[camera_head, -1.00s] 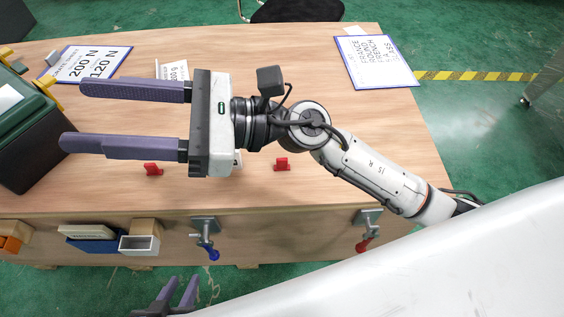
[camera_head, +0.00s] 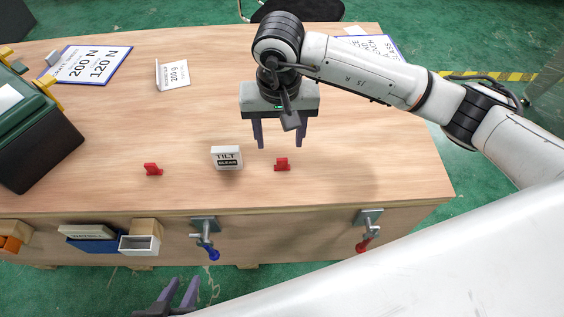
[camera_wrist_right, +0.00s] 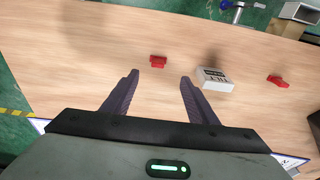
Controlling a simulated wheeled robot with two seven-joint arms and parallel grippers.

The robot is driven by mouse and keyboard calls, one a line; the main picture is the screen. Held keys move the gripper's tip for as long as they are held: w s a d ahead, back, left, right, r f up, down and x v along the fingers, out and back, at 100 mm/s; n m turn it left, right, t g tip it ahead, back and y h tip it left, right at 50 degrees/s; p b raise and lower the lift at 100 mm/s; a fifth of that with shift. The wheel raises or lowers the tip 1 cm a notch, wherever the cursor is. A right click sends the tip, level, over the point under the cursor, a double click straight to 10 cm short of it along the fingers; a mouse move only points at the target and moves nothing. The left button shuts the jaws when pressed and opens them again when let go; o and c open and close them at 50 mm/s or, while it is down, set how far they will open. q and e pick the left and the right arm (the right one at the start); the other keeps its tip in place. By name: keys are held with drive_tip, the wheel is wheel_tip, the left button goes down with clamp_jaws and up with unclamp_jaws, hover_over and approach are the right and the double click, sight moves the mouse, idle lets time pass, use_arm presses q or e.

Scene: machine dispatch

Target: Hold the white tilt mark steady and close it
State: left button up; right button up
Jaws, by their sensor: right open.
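The white tilt mark (camera_head: 227,158) is a small block lettered "TILT" with a dark "CLEAR" strip, on the wooden table top. It also shows in the right wrist view (camera_wrist_right: 214,80), to the right of my right fingers. My right gripper (camera_head: 279,146) is open and empty, fingers toward the table's front edge, to the right of the tilt mark and apart from it. A red piece (camera_head: 282,164) lies just ahead of its fingertips. My left gripper (camera_head: 178,292) is open and apparently empty at the bottom of the head view, in front of the table.
Another red piece (camera_head: 153,169) lies left of the tilt mark. A blue-handled clamp (camera_head: 206,232) and a red-handled clamp (camera_head: 367,225) are on the front edge. A green-lidded bin (camera_head: 35,120) stands at left. A "200 g" card (camera_head: 173,75) stands behind.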

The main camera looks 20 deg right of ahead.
hover_over(282, 159)
drive_tip(key=shift+s+a+f, duration=0.15)
drive_tip(key=shift+a+f, duration=0.05)
drive_tip(key=shift+f, duration=1.1)
drive_tip(key=shift+s+a+f, duration=0.1)
drive_tip(key=shift+a+f, duration=0.05)
drive_tip(key=shift+f, duration=1.1)
drive_tip(key=f, duration=0.5)
drive_tip(key=shift+w+d+f+p, duration=0.1)
drive_tip(key=shift+w+d+p, duration=0.1)
drive_tip(key=shift+d+p, duration=0.15)
drive_tip(key=c, duration=1.1)
